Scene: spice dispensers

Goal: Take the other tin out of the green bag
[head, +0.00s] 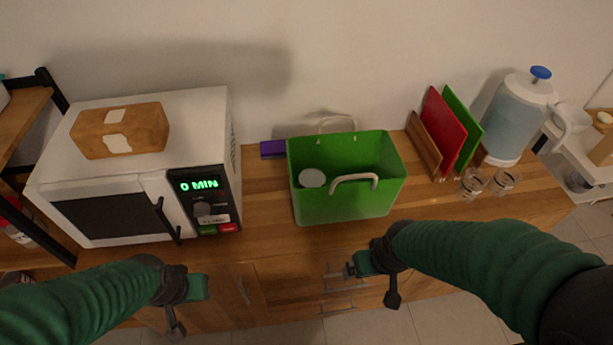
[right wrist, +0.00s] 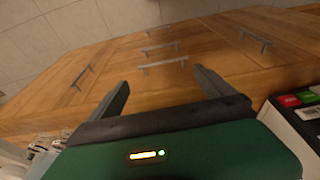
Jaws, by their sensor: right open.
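The green bag (head: 345,205) stands upright and open on the wooden counter, with two pale handles. A tin (head: 312,178) with a round pale top is inside it, at the left. The rest of the bag's inside looks empty from here. My right gripper (head: 350,268) is below and in front of the bag, apart from it, before the cabinet front. In the right wrist view (right wrist: 160,90) its two fingers are spread with nothing between them. My left gripper (head: 205,287) is low in front of the microwave, and its finger gap cannot be made out.
A white microwave (head: 95,175) with a brown package (head: 121,131) on top stands left of the bag. A purple item (head: 272,149) lies behind the bag's left side. Cutting boards (head: 447,128), a water jug (head: 517,115) and glasses (head: 473,184) stand right. Counter between bag and boards is clear.

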